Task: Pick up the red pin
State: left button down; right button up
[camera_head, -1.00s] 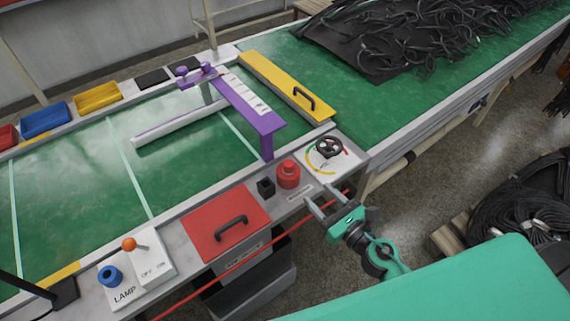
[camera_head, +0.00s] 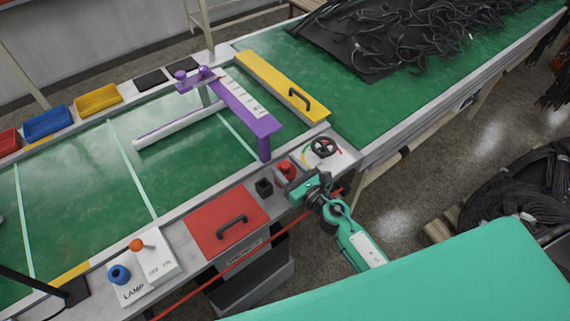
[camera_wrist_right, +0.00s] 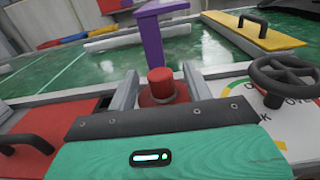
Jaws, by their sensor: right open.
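The red pin (camera_head: 286,167) is a short red cylinder with a wider base, standing on the grey front edge of the conveyor, between a small black block and the handwheel plate. In the right wrist view the red pin (camera_wrist_right: 161,84) stands upright between my two grey fingers, its lower part hidden by the gripper body. My right gripper (camera_head: 289,178) is open, with one finger on each side of the pin; I cannot tell whether they touch it. My left gripper is not in view.
A black handwheel (camera_head: 323,147) stands close to the right of the pin. A black block (camera_head: 264,187) and a red lid with a handle (camera_head: 213,222) are to the left. A purple gantry (camera_head: 258,122) rises behind. A red rope (camera_head: 240,263) runs along the front.

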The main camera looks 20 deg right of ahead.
aim_at(285, 164)
jog(key=shift+w+a, duration=0.2)
jog(key=shift+w, duration=0.35)
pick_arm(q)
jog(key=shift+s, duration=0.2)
pick_arm(e)
jog(key=c, duration=1.1)
jog(key=shift+o, duration=0.2)
